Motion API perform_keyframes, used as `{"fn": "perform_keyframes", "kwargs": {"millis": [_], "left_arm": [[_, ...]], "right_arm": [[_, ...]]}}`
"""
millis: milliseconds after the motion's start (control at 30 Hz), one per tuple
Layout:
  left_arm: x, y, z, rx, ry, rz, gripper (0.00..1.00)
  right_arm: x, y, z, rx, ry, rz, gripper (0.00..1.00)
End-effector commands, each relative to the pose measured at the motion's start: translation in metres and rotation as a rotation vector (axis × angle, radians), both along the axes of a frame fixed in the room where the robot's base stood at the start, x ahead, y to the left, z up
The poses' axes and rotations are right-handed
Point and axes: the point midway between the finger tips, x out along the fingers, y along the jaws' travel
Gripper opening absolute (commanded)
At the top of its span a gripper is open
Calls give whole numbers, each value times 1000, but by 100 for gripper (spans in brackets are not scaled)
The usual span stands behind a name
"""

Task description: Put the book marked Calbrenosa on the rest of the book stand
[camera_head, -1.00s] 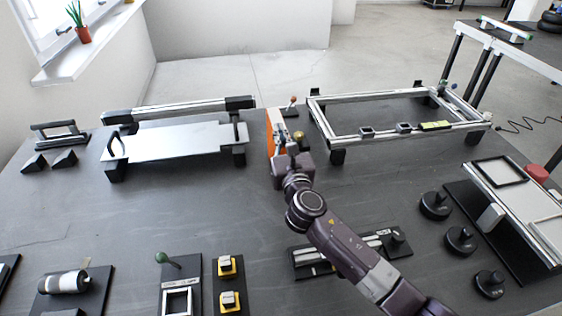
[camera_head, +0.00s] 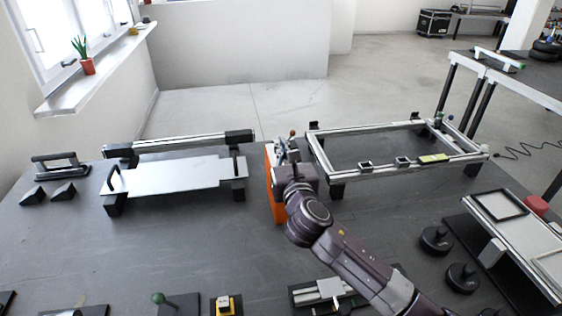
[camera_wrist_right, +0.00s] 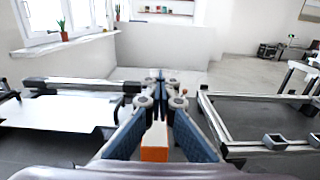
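My right gripper (camera_head: 287,150) is in the middle of the table, pointing away from me. In the right wrist view its two blue-padded fingers (camera_wrist_right: 160,100) stand partly apart, with a narrow gap. An upright orange block-like thing (camera_head: 275,197) stands by the gripper, partly hidden behind it. In the wrist view its white top and orange face (camera_wrist_right: 154,154) show low between the fingers; no firm grip on it is visible. I cannot read a Calbrenosa title, nor tell whether this is the book or part of the stand. My left gripper is out of view.
A pale flat plate on black feet (camera_head: 170,176) stands to the left. A silver open frame (camera_head: 335,170) stands close on the right. Black round knobs (camera_head: 436,240) and a tilted frame (camera_head: 497,206) lie farther right.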

Motion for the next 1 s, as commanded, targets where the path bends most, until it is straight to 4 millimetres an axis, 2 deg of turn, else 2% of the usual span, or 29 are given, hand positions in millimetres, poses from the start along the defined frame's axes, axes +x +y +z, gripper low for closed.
{"fn": "perform_keyframes", "kwargs": {"millis": [33,133,367,600,900,1000], "left_arm": [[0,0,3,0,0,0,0],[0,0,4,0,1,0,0],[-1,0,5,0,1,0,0],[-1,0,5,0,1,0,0],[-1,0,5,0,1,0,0],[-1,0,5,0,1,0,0]], "right_arm": [[0,0,19,1,-7,1,0],[0,0,44,2,-8,1,0],[0,1,85,2,-6,1,0],[0,1,98,1,2,1,0],[0,1,101,2,-1,2,0],[0,1,101,2,-1,2,10]]}}
